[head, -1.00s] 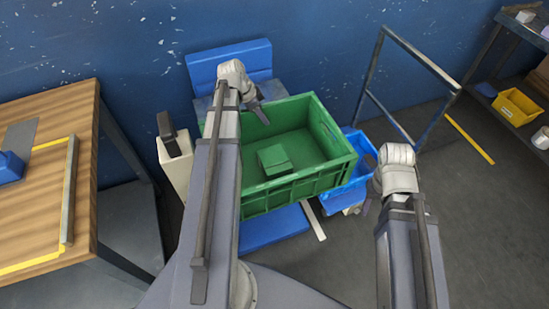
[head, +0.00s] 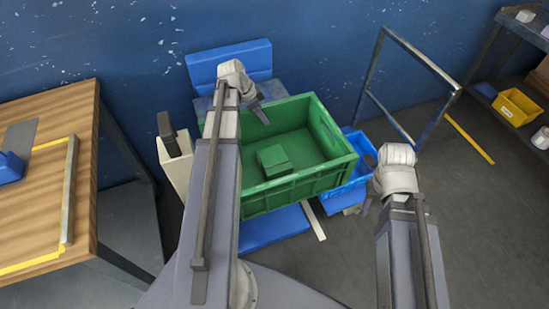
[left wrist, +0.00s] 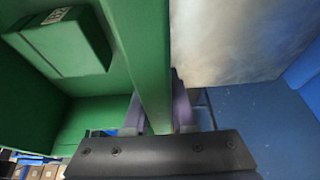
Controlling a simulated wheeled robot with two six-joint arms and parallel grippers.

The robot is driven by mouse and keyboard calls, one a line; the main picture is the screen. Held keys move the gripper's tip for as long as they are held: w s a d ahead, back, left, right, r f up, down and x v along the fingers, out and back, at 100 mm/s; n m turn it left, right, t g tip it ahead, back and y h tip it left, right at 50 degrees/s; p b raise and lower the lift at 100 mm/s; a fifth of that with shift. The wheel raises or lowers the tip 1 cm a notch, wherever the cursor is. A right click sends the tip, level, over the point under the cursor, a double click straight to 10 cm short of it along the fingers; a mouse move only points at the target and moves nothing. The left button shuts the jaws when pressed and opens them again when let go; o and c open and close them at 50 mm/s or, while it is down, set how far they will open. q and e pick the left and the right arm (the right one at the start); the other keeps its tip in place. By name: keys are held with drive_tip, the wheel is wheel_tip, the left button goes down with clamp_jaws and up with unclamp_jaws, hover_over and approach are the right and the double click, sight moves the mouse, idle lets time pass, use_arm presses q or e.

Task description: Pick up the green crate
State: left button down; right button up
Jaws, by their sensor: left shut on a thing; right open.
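The green crate (head: 300,188) stands upright and open-topped in the middle of the head view, with a green box (head: 273,160) inside it. My left gripper (head: 259,110) is at the crate's far side. It is shut on the crate's rim: in the left wrist view the crate's wall (left wrist: 142,50) runs down between its fingers (left wrist: 157,113). My left arm hides the crate's left part in the head view. My right gripper (head: 368,186) is open and empty, to the right of the crate by a blue bin, apart from the crate. Its fingers are partly hidden.
The blue bin (head: 345,192) sits right of the crate. A blue chair-like back (head: 230,58) stands behind it, against the blue wall. A wooden table (head: 40,215) is at the left. A metal frame (head: 418,55) and a shelf with a yellow bin (head: 517,105) are at the right.

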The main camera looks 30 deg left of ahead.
use_arm(q)
drive_tip(key=shift+r, duration=0.15)
wheel_tip(320, 180, up, 10)
drive_tip(key=p, duration=1)
